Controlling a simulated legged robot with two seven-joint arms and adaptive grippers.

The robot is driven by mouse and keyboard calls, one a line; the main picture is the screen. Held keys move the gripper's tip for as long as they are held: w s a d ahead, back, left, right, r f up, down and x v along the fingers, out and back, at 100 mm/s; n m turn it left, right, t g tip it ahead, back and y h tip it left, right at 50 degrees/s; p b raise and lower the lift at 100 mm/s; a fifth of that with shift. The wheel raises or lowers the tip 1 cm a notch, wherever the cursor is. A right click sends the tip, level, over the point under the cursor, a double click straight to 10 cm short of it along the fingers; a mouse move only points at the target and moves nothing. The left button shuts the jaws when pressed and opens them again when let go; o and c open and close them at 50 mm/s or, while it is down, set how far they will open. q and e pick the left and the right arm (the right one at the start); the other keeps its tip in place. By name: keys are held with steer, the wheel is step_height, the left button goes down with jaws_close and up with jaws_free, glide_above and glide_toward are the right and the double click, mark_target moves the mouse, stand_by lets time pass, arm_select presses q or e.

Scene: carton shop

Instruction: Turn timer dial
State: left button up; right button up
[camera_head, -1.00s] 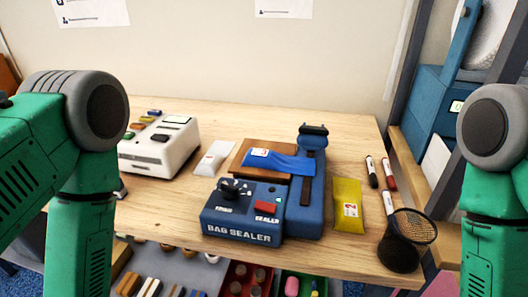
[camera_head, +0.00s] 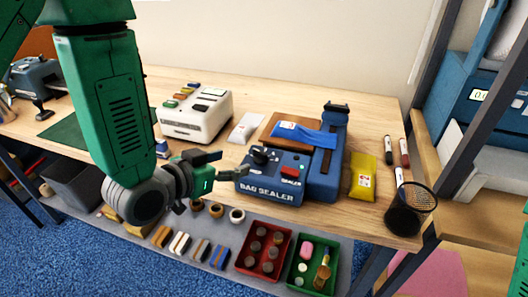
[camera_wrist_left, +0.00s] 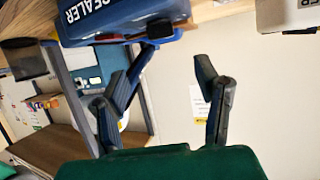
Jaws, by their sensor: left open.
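The blue bag sealer (camera_head: 270,190) stands on the wooden table. Its black timer dial (camera_head: 262,156) is on the left of its sloped front panel, beside a red switch (camera_head: 291,171). My left gripper (camera_head: 223,166) is open and empty, just left of the sealer's front, with its fingers pointing toward it. It looks apart from the dial. In the left wrist view the open fingers (camera_wrist_left: 176,58) show with nothing between them, and part of the sealer (camera_wrist_left: 115,18) shows upside down at the top. My right gripper is out of view.
A white device (camera_head: 196,118) stands behind my left gripper. A blue bag (camera_head: 300,132) lies on the sealer and a yellow packet (camera_head: 363,178) lies right of it. Markers and a black mesh cup (camera_head: 405,215) are at the table's right. Red (camera_head: 243,262) and green trays sit below.

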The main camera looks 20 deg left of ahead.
mark_target(258, 153)
arm_select(q)
steer(key=x, duration=1.2)
steer(key=shift+w+f+p, duration=0.1)
steer(key=shift+f+p, duration=0.05)
steer(key=shift+p, duration=0.15)
steer(key=shift+a, duration=0.1)
steer(key=c, duration=1.2)
